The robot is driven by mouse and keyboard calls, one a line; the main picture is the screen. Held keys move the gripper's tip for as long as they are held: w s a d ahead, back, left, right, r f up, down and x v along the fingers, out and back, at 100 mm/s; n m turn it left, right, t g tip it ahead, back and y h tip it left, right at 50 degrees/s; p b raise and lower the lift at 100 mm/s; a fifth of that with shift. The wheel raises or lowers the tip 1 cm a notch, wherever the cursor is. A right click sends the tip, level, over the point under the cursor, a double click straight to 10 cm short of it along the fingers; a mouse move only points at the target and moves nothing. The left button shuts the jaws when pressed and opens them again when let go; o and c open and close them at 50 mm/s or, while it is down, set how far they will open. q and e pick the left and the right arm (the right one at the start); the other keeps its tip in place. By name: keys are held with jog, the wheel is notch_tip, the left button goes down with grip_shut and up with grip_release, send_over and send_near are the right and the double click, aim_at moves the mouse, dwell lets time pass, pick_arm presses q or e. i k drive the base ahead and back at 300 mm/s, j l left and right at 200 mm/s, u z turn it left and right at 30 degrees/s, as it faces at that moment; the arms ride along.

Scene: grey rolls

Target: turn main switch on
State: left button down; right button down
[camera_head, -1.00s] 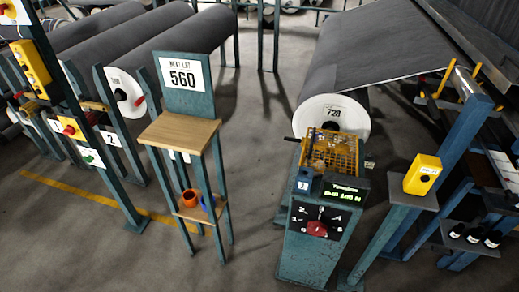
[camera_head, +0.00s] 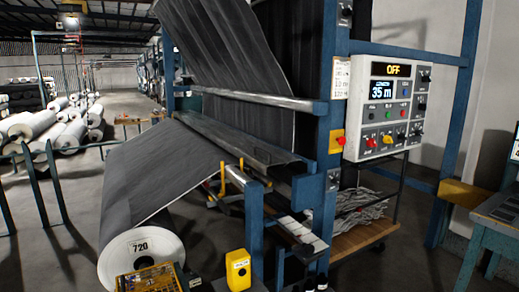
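A light grey control panel (camera_head: 408,103) is mounted on the blue machine frame at the right of the head view. A red knob on a yellow plate (camera_head: 337,141) is at the panel's left edge, on the blue post. Which of these is the main switch I cannot tell from labels, as they are too small to read. Neither of my grippers shows.
A grey roll marked 720 (camera_head: 141,258) and a yellow box (camera_head: 238,269) stand at the front. A wooden-topped cart (camera_head: 365,236) is below the panel. A green table (camera_head: 497,215) stands at the right. Bare floor shows between cart and table.

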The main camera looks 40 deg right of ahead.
aim_at(371, 142)
jog(key=z, duration=2.3)
jog(key=i+l+u, duration=0.1)
jog(key=i, duration=0.4)
jog(key=i+l+u, duration=0.15)
jog(key=i+l, duration=0.2)
jog(key=i, duration=0.15)
jog(key=i+l+u, duration=0.1)
jog(key=i+l, duration=0.2)
jog(key=i, duration=0.2)
